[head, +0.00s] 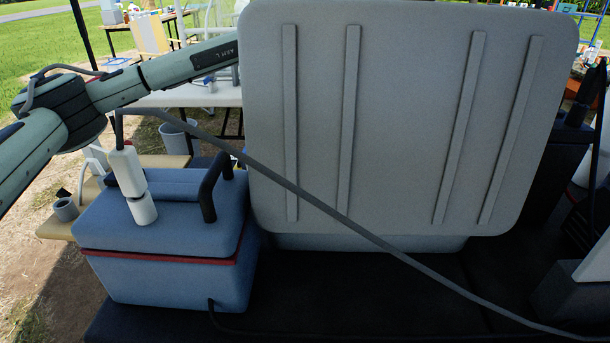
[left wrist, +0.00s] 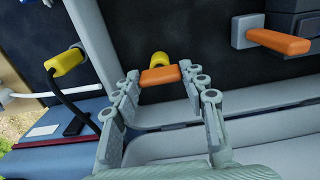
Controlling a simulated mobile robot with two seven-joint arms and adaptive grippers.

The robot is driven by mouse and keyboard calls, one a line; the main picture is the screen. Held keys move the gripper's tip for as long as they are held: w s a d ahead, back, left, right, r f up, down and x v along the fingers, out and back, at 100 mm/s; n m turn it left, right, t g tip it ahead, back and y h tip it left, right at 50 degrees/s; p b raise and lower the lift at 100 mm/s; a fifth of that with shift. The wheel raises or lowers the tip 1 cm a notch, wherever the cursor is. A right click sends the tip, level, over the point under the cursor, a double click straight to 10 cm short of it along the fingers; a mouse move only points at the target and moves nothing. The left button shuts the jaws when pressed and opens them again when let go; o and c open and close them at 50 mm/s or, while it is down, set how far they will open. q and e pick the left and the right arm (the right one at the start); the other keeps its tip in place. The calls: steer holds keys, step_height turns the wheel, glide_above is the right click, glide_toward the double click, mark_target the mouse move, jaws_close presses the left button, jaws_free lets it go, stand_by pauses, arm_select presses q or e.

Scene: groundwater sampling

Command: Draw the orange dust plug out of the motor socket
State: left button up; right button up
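In the left wrist view, an orange plug (left wrist: 160,75) lies straight ahead, with a round yellow part (left wrist: 158,59) just behind it; they appear to touch. The fingers of my left gripper (left wrist: 159,76) are spread, with one tip on each side of the orange plug. I cannot tell whether either tip touches it. In the head view, my left arm reaches behind a large grey ribbed lid, which hides the left gripper and the plug. My right gripper is in neither view.
A second orange piece (left wrist: 278,40) sticks out of a grey block at right. A yellow connector (left wrist: 65,62) with a black cable is at left. The raised grey lid (head: 400,120) stands beside a blue cooler box (head: 175,275). A dark cable crosses before the lid.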

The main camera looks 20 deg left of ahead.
arm_select(q)
steer(key=c, duration=0.3)
steer(key=shift+r, duration=0.15)
steer(key=shift+r+p, duration=1.45)
steer(key=shift+r, duration=0.75)
steer(key=shift+a, duration=0.1)
